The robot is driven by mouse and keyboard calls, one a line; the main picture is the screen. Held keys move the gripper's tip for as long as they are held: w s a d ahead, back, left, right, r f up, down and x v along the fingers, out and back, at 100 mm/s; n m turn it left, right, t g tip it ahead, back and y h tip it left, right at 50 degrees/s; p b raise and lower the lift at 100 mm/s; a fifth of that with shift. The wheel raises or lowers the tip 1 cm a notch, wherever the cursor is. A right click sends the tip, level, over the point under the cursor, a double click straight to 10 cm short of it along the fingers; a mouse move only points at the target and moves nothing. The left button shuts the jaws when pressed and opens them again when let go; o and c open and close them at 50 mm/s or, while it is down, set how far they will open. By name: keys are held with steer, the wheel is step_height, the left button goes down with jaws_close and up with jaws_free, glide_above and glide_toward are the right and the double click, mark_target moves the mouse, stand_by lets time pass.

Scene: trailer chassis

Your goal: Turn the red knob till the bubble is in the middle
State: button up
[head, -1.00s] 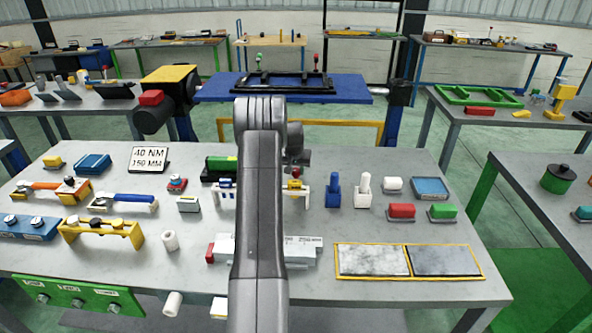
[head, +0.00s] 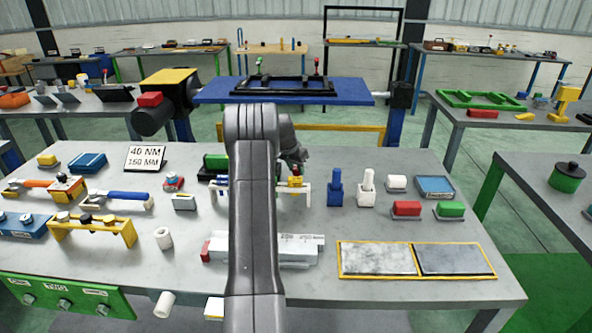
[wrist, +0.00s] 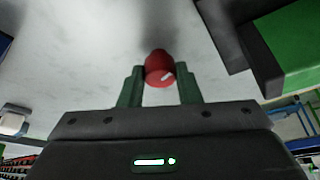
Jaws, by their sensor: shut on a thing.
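The red knob (wrist: 159,69) shows in the wrist view as a short red cylinder with a white mark on its face. My gripper (wrist: 160,88) has its two green fingers on either side of it, shut on it. In the head view my gripper (head: 294,158) is beyond my arm, above the yellow part of a small white stand (head: 306,192); the fingertips are too small to tell apart there. I cannot make out a bubble in either view.
A blue platform (head: 350,93) stands behind. Bare table lies between the items.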

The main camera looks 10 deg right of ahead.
steer(key=o, duration=1)
steer(key=shift+c, duration=0.2)
steer(key=b+v, duration=0.1)
steer(key=v, duration=1.3)
steer(key=shift+b, duration=0.35)
steer(key=shift+f, duration=0.1)
steer(key=p+x, duration=0.1)
steer(key=x, duration=1.2)
steer(key=shift+w+d+f+p, duration=0.15)
steer(key=shift+f+p, duration=0.2)
steer(key=shift+p, duration=0.05)
